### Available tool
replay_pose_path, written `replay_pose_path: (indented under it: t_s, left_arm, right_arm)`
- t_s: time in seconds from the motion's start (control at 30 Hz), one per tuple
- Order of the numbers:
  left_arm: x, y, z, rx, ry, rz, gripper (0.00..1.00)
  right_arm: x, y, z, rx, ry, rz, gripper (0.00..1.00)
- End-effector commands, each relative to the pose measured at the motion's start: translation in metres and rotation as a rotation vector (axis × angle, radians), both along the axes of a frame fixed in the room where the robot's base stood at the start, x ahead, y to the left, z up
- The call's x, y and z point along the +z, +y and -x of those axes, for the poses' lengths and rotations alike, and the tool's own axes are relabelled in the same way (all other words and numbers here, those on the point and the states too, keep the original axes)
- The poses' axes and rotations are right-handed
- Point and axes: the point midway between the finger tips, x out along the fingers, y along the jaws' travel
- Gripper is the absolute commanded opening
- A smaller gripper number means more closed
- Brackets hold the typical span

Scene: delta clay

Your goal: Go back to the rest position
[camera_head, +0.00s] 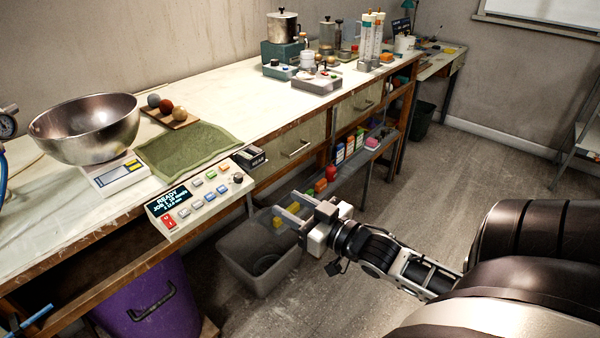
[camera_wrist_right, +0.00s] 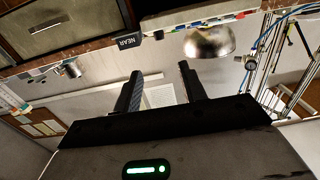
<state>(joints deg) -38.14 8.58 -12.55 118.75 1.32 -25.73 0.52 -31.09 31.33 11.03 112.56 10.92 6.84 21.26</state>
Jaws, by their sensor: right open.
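My right gripper (camera_head: 287,213) is open and empty in the head view. It hangs in front of the workbench, over the grey bin on the floor. Its two fingers also show apart in the right wrist view (camera_wrist_right: 159,85), with nothing between them. My right arm reaches in from the lower right of the head view. My left gripper is not in view.
The long workbench (camera_head: 225,95) runs along the wall. A control box (camera_head: 200,205) sits at its front edge, close left of the right gripper. A steel bowl (camera_head: 85,130) stands on a scale. A grey bin (camera_head: 262,270) and purple bin (camera_head: 150,295) stand below. Open floor (camera_head: 480,170) lies right.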

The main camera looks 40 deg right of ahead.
Motion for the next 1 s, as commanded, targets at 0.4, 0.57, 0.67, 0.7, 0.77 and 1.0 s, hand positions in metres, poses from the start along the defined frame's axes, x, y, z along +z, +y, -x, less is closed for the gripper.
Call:
replay_pose_path:
  t_s: [0.4,0.57,0.67,0.7,0.77,1.0]
  left_arm:
    - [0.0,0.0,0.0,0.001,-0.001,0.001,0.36]
    - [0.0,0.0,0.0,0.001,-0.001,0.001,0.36]
    - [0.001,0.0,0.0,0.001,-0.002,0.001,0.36]
    - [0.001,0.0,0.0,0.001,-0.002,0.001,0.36]
    - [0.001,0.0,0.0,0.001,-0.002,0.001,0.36]
    - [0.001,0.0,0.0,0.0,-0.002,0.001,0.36]
  right_arm:
    - [0.0,-0.001,0.017,0.0,-0.001,-0.001,0.41]
    - [0.0,-0.001,0.016,0.0,-0.001,-0.001,0.41]
    - [0.0,-0.001,0.016,0.0,-0.001,-0.001,0.41]
    - [0.0,-0.001,0.016,0.0,-0.001,-0.001,0.41]
    - [0.0,-0.001,0.016,0.0,0.0,-0.001,0.41]
    - [-0.052,0.04,0.033,-0.002,0.158,-0.002,0.41]
